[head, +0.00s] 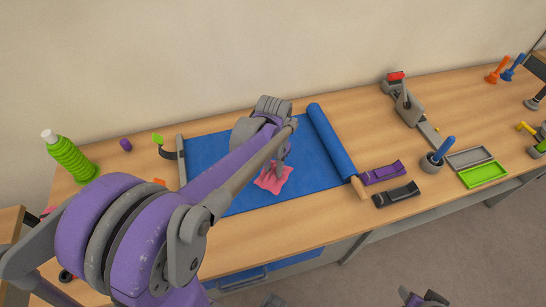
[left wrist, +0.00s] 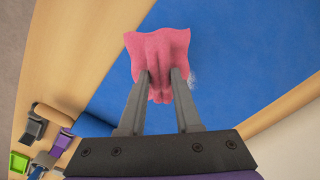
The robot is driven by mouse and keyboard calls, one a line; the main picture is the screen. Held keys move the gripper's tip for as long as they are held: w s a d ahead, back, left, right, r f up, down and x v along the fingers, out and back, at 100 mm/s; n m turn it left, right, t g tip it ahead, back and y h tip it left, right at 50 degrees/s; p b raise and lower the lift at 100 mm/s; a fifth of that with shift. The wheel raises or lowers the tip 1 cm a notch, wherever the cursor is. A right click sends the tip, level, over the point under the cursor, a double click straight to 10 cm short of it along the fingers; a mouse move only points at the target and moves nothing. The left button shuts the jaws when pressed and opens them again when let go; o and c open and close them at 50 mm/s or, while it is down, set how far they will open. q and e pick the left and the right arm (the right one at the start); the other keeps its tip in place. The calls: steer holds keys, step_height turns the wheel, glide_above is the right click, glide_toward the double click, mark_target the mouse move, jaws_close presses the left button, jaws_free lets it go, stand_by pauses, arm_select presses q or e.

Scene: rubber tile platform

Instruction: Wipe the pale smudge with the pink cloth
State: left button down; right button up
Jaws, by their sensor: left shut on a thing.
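The pink cloth (head: 268,184) is on the blue mat (head: 225,160), in the middle of the bench. My left gripper (head: 279,172) is over it, and in the left wrist view (left wrist: 161,82) its two fingers are shut on the bunched cloth (left wrist: 158,46). I cannot tell how firmly the cloth touches the mat. The pale smudge (left wrist: 193,83) shows in the left wrist view as a small whitish patch on the mat, just right of the cloth and the right finger. I cannot make it out in the head view.
The mat's rolled end (head: 331,142) lies right of the cloth. Purple (head: 383,172) and black (head: 397,194) items lie beyond it. A green bottle (head: 69,158) stands at left. A grey-and-red tool (head: 405,102) stands at the back right. The mat around the cloth is clear.

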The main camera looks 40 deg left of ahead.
mark_target(274, 177)
arm_select(q)
steer(key=shift+s+d, duration=0.1)
steer(key=shift+s, duration=0.05)
arm_select(e)
steer(key=shift+s+d+f, duration=0.1)
steer(key=shift+s, duration=0.05)
arm_select(q)
step_height(274, 177, down, 5)
steer(key=b, duration=0.3)
steer(key=shift+r, duration=0.35)
arm_select(e)
steer(key=f, duration=0.3)
steer(key=shift+s+f, duration=0.25)
steer(key=shift+s, duration=0.15)
arm_select(q)
steer(key=shift+f, duration=0.1)
arm_select(e)
steer(key=shift+f, duration=0.1)
arm_select(q)
steer(key=shift+f, duration=0.1)
arm_select(e)
steer(key=shift+f, duration=0.1)
